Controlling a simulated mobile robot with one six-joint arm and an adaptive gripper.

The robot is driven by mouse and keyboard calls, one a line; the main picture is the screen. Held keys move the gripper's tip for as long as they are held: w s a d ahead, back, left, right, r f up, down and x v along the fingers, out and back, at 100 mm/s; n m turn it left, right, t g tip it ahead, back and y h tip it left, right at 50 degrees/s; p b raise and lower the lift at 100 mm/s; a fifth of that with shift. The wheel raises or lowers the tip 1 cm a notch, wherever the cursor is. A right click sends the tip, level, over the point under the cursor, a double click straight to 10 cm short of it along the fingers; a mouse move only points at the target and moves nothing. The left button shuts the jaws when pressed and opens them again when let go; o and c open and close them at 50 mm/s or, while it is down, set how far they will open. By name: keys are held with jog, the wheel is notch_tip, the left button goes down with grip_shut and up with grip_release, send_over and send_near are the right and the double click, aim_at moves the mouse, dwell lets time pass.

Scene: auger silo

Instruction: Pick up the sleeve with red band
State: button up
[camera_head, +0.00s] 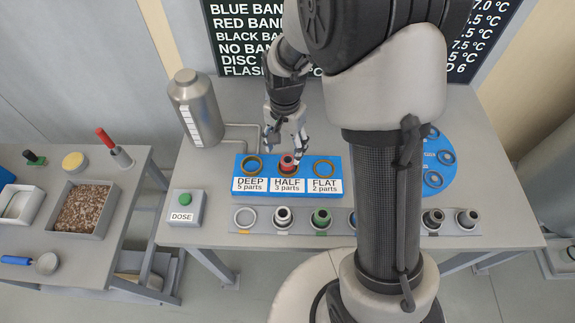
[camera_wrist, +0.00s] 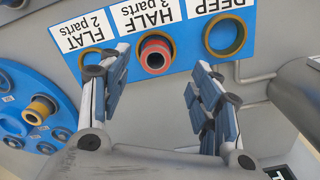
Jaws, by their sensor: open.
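The sleeve with red band (camera_head: 288,161) stands in the middle HALF hole of the blue block (camera_head: 238,172). In the wrist view the sleeve (camera_wrist: 155,51) shows end on, as a red ring with a dark bore, between the fingers in the picture. My gripper (camera_head: 287,147) is open and empty above the block, close over the sleeve. In the wrist view its two fingers (camera_wrist: 163,62) are spread wide on either side of it. I cannot tell whether a finger touches it. The DEEP and FLAT holes look empty.
A grey rail (camera_head: 262,231) with several banded sleeves runs along the table front. A blue disc (camera_head: 447,190) with rings stands right, partly behind my arm. A metal bottle (camera_head: 195,108) with a pipe and a DOSE button box (camera_head: 184,207) are at left.

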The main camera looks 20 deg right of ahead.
aim_at(288, 159)
jog(key=f, duration=0.2)
jog(key=f+b, duration=0.1)
jog(key=f, duration=0.1)
jog(key=f+b, duration=0.1)
jog(key=shift+d+f, duration=0.35)
jog(key=shift+f, duration=0.05)
jog(key=shift+r, duration=0.1)
jog(key=shift+c, duration=0.6)
grip_shut()
jog(key=shift+r, duration=0.1)
